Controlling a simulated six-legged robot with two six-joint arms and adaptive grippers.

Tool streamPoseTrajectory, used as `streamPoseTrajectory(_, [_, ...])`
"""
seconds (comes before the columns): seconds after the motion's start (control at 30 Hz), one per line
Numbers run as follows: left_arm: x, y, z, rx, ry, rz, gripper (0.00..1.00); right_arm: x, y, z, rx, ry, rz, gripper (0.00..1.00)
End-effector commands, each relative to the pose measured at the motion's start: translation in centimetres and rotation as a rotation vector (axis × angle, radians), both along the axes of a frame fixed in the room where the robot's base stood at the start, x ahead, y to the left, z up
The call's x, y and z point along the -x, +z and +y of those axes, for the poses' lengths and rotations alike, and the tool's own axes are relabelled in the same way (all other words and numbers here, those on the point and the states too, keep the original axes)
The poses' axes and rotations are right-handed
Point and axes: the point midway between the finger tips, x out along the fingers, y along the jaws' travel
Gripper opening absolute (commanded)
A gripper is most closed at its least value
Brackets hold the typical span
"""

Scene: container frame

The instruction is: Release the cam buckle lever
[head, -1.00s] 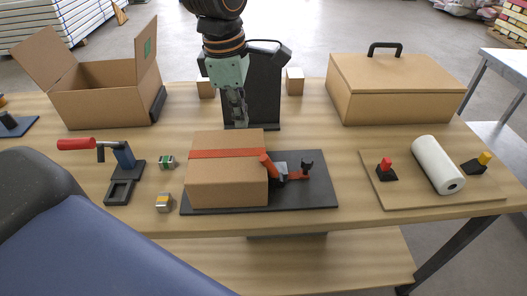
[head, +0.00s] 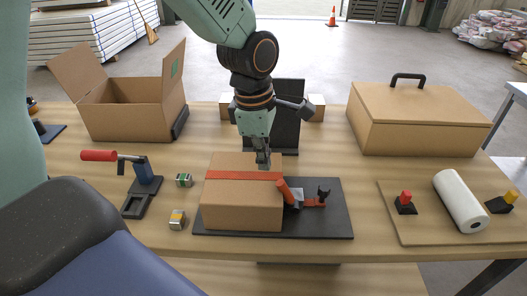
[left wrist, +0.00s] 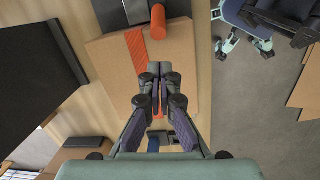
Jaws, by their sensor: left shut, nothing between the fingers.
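The cam buckle has a red-orange lever (head: 284,190), tilted up beside the right side of a closed cardboard box (head: 240,212). An orange strap (head: 228,175) crosses the box top and meets the buckle. Box and buckle sit on a dark base plate (head: 335,225). My left gripper (head: 263,162) is shut and empty, pointing down at the box's back right part, behind the lever. In the left wrist view its fingertips (left wrist: 155,70) are together near the strap (left wrist: 136,48), with the orange lever (left wrist: 158,22) beyond them, apart from them. My right gripper is not in view.
A black upright panel (head: 290,100) stands behind the box. An open carton (head: 125,110) is at the left, a handled box (head: 415,120) at the right. A red-handled clamp (head: 140,185), small blocks and a white roll (head: 461,203) also lie on the table.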

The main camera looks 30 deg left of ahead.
Motion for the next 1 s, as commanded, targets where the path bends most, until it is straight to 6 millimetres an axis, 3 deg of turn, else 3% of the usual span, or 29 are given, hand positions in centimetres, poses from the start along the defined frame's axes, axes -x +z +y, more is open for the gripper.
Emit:
streamPoseTrajectory(0.1, [-0.2,-2.4,-0.2,-0.002,-0.001,0.004,0.0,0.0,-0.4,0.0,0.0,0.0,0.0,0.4])
streamPoseTrajectory(0.37, [-0.6,-5.3,-0.5,-0.002,-0.001,0.002,0.0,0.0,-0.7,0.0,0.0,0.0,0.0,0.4])
streamPoseTrajectory(1.0, [-0.8,-5.6,-0.6,-0.016,-0.001,0.008,0.0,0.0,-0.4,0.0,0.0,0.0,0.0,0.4])
